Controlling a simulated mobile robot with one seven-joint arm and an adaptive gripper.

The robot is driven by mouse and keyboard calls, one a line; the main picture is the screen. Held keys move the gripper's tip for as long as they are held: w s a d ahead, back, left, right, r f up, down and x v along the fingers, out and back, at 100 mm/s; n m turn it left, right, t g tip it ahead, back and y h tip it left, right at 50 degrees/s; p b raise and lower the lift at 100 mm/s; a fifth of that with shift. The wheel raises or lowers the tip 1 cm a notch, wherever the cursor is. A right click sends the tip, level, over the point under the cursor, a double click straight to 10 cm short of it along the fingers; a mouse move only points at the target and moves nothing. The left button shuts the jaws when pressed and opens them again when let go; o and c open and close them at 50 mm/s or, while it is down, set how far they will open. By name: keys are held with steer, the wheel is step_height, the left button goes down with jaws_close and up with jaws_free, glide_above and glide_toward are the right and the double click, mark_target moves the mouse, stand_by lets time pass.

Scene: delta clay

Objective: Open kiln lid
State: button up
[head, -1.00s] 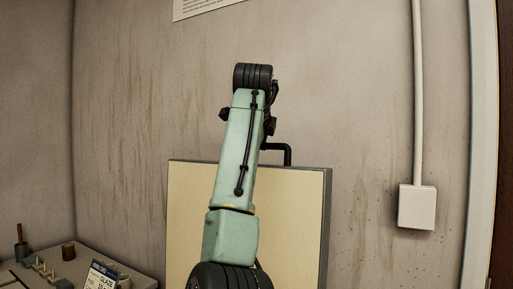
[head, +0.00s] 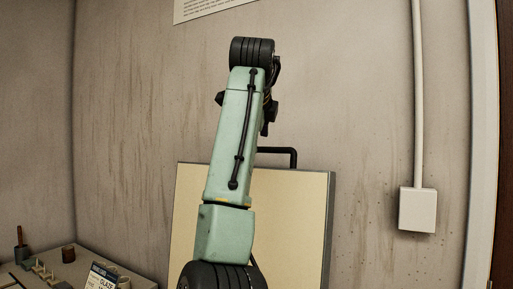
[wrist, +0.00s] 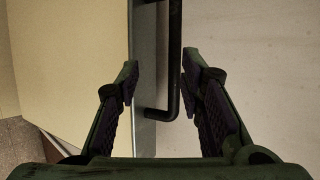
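The kiln lid (head: 295,215) is a cream panel with a grey edge, standing raised in front of the wall in the head view. Its black bar handle (head: 293,157) sticks out at the top edge, partly hidden by my arm. In the wrist view the lid (wrist: 75,60) fills the left side, its grey edge running down the middle. The handle (wrist: 175,55) hangs between the fingers of my gripper (wrist: 159,72), nearer the right finger. The fingers are apart, with a clear gap between the left finger and the handle bar.
A bench (head: 120,272) with tools, small pots and a glaze sign (head: 101,276) stands at the lower left. A white wall box (head: 417,209) with a conduit is at the right, beside a door frame.

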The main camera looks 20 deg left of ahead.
steer(key=v, duration=0.5)
steer(key=shift+s+d+r, duration=0.15)
steer(key=shift+s, duration=0.15)
